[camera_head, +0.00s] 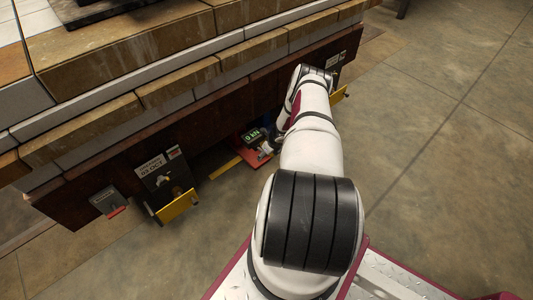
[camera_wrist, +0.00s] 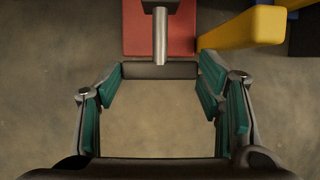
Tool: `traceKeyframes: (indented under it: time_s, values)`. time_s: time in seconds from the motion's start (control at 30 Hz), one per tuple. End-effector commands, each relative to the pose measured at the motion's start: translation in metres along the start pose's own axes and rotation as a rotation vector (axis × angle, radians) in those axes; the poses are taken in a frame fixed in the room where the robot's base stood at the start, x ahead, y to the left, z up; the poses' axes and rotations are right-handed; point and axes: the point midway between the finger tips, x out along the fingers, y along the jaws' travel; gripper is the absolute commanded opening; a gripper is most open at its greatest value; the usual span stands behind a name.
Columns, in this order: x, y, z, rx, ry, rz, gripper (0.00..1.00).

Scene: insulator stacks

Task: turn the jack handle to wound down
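The jack shows in the wrist view as a red base (camera_wrist: 180,38) with a grey metal rod (camera_wrist: 160,38) pointing toward me. I take this rod to be the jack handle, but its full shape is not clear. A dark crossbar (camera_wrist: 135,70) lies by the rod's near end; I cannot tell whether it belongs to the handle. My gripper (camera_wrist: 162,90) is open, its green-padded fingers wide apart with only floor showing between them. The rod lies just beyond the fingertips, near the middle of the gap. In the head view the red base (camera_head: 258,160) is on the floor beside my arm, which largely hides my gripper.
A small display reading 0 kN (camera_head: 252,135) stands at the jack. A yellow part (camera_wrist: 240,27) is close to the right finger. The dark beam (camera_head: 90,175) with stacked blocks overhangs at left. A yellow bracket (camera_head: 177,206) sticks out near it. Floor at right is clear.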

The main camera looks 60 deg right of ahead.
Motion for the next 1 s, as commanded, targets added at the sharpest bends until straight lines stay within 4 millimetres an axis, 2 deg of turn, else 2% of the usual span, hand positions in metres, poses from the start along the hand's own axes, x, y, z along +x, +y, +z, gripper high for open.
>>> traceKeyframes:
  time_s: [0.03, 0.07, 0.4, 0.57, 0.67, 1.0]
  values:
    - [0.0, 0.0, -0.001, -0.001, 0.002, 0.0, 0.73]
    - [0.0, 0.0, -0.001, -0.001, 0.002, 0.0, 0.8]
    - [-0.001, 0.0, 0.0, 0.001, 0.0, 0.0, 0.8]
    - [-0.011, -0.002, -0.001, 0.007, 0.0, -0.001, 0.8]
    - [-0.025, -0.002, 0.0, 0.009, -0.002, 0.0, 0.8]
    - [-0.091, -0.001, 0.0, 0.001, -0.001, 0.0, 0.8]
